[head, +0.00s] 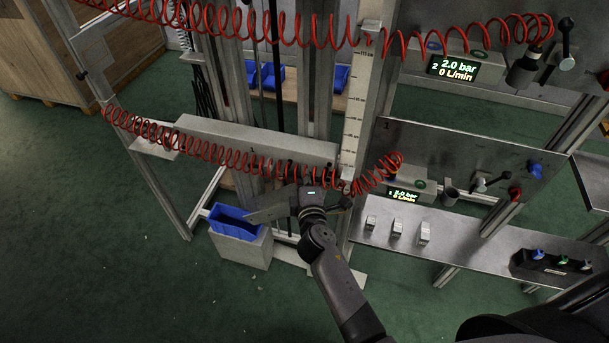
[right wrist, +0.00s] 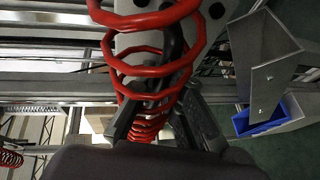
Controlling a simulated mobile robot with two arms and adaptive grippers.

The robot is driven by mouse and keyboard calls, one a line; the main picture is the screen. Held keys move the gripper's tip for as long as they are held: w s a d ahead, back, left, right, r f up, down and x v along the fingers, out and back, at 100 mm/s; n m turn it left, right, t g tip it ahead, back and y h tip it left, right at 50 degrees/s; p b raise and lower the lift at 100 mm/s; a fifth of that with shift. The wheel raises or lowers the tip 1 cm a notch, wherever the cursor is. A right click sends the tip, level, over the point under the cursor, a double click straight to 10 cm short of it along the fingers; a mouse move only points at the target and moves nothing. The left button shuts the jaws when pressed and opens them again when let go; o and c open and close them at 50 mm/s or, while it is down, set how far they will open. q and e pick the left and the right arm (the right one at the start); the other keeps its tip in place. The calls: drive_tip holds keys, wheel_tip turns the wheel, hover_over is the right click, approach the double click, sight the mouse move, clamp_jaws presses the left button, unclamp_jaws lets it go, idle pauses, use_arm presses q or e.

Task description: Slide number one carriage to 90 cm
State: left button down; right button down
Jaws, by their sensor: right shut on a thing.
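The number one carriage (head: 258,143) is a long grey horizontal block marked 1, set across the vertical posts. A white scale (head: 353,112) with centimetre marks runs upright at its right end. My right gripper (head: 308,192) is below the carriage's right part, near the foot of the scale. In the right wrist view its fingers (right wrist: 160,118) are closed around a dark handle (right wrist: 172,58), partly hidden behind a red coiled hose (right wrist: 145,65). The carriage's exact reading cannot be told. My left gripper is not in view.
The red hose (head: 200,145) runs along the carriage to panel one (head: 470,155). A second red hose (head: 300,32) hangs above, by a display (head: 463,67) reading 2.0 bar. A blue bin (head: 235,222) stands low at left. Green floor (head: 110,260) is open there.

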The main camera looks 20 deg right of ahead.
wheel_tip(320, 180, up, 11)
drive_tip(key=p, duration=0.8)
drive_tip(key=shift+w+f+p, duration=0.1)
drive_tip(key=shift+f+p, duration=0.1)
drive_tip(key=shift+p, duration=0.1)
drive_tip(key=c, duration=1.7)
unclamp_jaws()
drive_tip(key=shift+f, duration=0.2)
drive_tip(key=shift+o, duration=0.3)
drive_tip(key=shift+f, duration=0.1)
drive_tip(key=v, duration=0.7)
drive_tip(key=shift+s, duration=0.3)
drive_tip(key=shift+a, duration=0.1)
